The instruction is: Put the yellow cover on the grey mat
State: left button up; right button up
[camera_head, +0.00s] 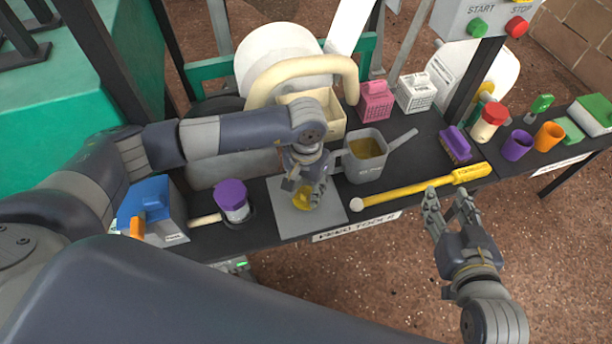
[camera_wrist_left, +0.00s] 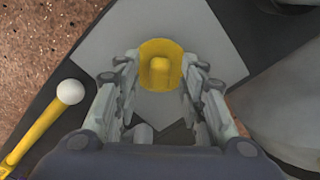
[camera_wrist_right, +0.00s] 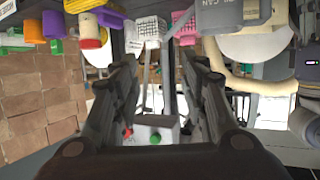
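The yellow cover (camera_head: 301,199), round with a knob on top, sits on the grey mat (camera_head: 292,222) under my left gripper (camera_head: 304,187). In the left wrist view the cover (camera_wrist_left: 160,66) lies on the mat (camera_wrist_left: 205,45) between the fingertips of my left gripper (camera_wrist_left: 160,75). These fingers are spread, with the knob clear between them; I cannot tell whether the tips touch the cover's sides. My right gripper (camera_head: 450,203) is open and empty in front of the table's edge. It also shows open in the right wrist view (camera_wrist_right: 165,65).
A grey jug (camera_head: 366,160) stands right of the mat, and a yellow wand with a white ball end (camera_head: 410,188) lies along the front edge. A purple-lidded jar (camera_head: 232,200) and a blue box (camera_head: 150,210) stand to the left. A cream handled bin (camera_head: 330,112) is behind.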

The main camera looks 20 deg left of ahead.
aim_at(306, 192)
pick_arm(q)
notch_tip(306, 192, up, 12)
jog(key=p, duration=0.2)
pick_arm(e)
jog(key=s+d+f+g+h, duration=0.1)
jog(key=s+d+f+g, duration=0.3)
jog(key=s+f, duration=0.5)
jog(key=shift+s+g+h, duration=0.4)
jog(key=shift+s+g, duration=0.1)
jog(key=shift+g, duration=0.9)
pick_arm(q)
jog(key=shift+r, duration=0.1)
pick_arm(e)
jog(key=shift+a, duration=0.1)
